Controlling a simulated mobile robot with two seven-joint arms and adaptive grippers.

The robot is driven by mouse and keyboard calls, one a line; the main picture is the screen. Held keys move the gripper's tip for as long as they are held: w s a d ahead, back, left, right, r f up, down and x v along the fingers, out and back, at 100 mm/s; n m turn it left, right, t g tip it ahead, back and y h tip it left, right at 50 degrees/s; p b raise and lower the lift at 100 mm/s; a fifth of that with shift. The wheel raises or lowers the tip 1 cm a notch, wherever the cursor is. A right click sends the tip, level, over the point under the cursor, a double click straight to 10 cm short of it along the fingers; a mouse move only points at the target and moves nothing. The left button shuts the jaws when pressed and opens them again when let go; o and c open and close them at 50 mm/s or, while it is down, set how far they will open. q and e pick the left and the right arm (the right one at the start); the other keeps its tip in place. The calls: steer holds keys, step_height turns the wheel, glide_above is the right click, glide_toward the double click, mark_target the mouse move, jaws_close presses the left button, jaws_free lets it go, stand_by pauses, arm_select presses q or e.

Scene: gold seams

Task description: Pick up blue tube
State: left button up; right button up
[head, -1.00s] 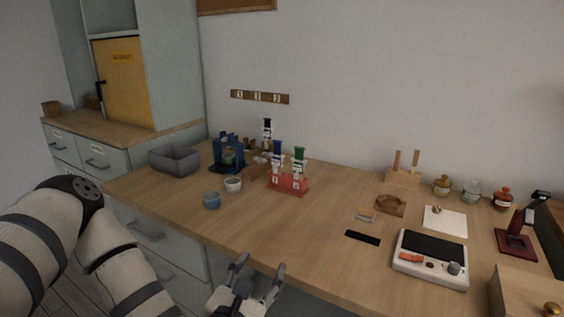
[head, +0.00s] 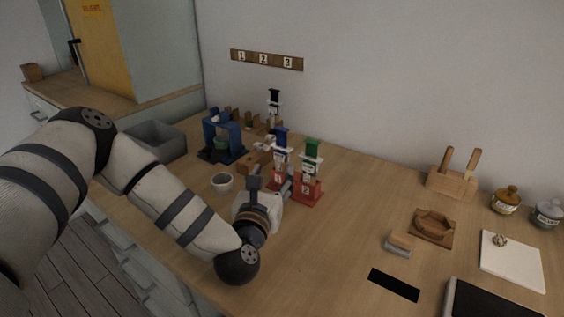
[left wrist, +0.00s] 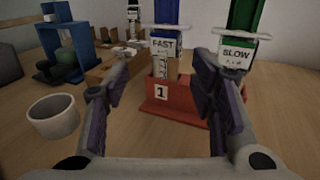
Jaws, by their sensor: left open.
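The blue tube (head: 281,149) stands upright in the left slot, marked 1, of a red stand (head: 307,193). In the left wrist view the tube (left wrist: 165,50) carries a label reading FAST and shows between my fingers, a little beyond them. A green-topped tube (head: 311,156) labelled SLOW stands beside it in the stand. My left gripper (head: 270,185) is open in front of the stand, its fingers pointing at it; it also shows in the left wrist view (left wrist: 165,90). Nothing is held in it. My right gripper is not in view.
A white cup (head: 222,184) stands left of my left gripper. A blue device (head: 224,138) and a grey bin (head: 160,141) are further left. A black-topped tube (head: 274,103) stands behind. Wooden pieces (head: 432,226) lie to the right, with clear table between.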

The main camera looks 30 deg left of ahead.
mark_target(281, 162)
arm_select(q)
steer(key=x, duration=0.5)
steer(key=shift+w+d+f, duration=0.15)
steer(key=shift+d, duration=0.15)
jaws_close()
